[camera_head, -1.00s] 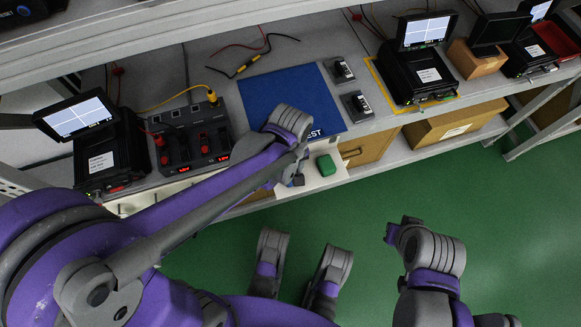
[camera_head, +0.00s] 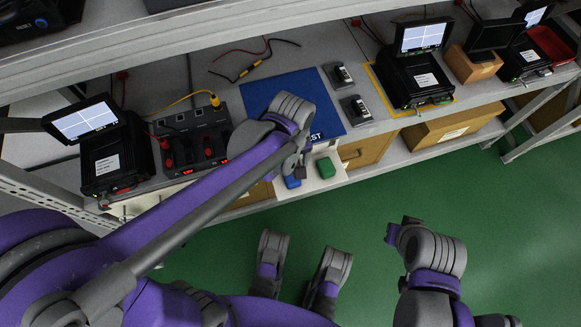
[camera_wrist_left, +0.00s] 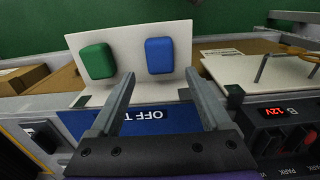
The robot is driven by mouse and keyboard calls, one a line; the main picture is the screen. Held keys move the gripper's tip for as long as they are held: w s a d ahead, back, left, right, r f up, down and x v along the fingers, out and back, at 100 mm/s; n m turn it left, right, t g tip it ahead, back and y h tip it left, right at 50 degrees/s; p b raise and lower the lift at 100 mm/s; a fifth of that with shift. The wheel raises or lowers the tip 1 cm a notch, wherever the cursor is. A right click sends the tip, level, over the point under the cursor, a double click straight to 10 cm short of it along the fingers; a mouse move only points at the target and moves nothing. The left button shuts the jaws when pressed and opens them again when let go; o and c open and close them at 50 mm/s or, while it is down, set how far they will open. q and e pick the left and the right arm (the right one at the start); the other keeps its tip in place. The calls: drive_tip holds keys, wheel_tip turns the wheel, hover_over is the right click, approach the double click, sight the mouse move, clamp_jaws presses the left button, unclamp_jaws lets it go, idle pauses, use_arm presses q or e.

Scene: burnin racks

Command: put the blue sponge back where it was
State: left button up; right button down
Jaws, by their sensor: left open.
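The blue sponge (camera_head: 292,182) lies on a white panel (camera_head: 314,185) at the front edge of the bench, left of the green sponge (camera_head: 326,168). The left wrist view shows the blue sponge (camera_wrist_left: 159,55) on the white panel (camera_wrist_left: 130,42), beside the green sponge (camera_wrist_left: 97,61) with a gap between them. My left gripper (camera_wrist_left: 161,82) is open and empty, its fingers apart, just short of the blue sponge. In the head view my left gripper (camera_head: 302,160) is partly hidden by its own wrist. My right gripper (camera_head: 391,233) hangs over the green floor; its jaws are unclear.
A blue mat (camera_head: 265,92) lies on the bench behind the panel, partly covered by my left arm. Small black devices (camera_head: 356,108) stand right of the mat. The green floor in front is clear.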

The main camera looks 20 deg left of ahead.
sight(291, 173)
use_arm(q)
wheel_tip(291, 173, up, 7)
drive_tip(key=p, duration=0.2)
drive_tip(key=s+a+f+m+t, duration=0.2)
drive_tip(key=s+a+m+t, duration=0.2)
drive_tip(key=s+a+m, duration=0.2)
drive_tip(key=s+a, duration=0.2)
drive_tip(key=s, duration=0.2)
drive_tip(key=shift+m+t, duration=0.3)
drive_tip(key=shift+m, duration=0.1)
use_arm(e)
wheel_tip(291, 173, up, 3)
drive_tip(key=shift+s+f, duration=0.15)
use_arm(q)
drive_tip(key=shift+f, duration=0.1)
idle(1.5)
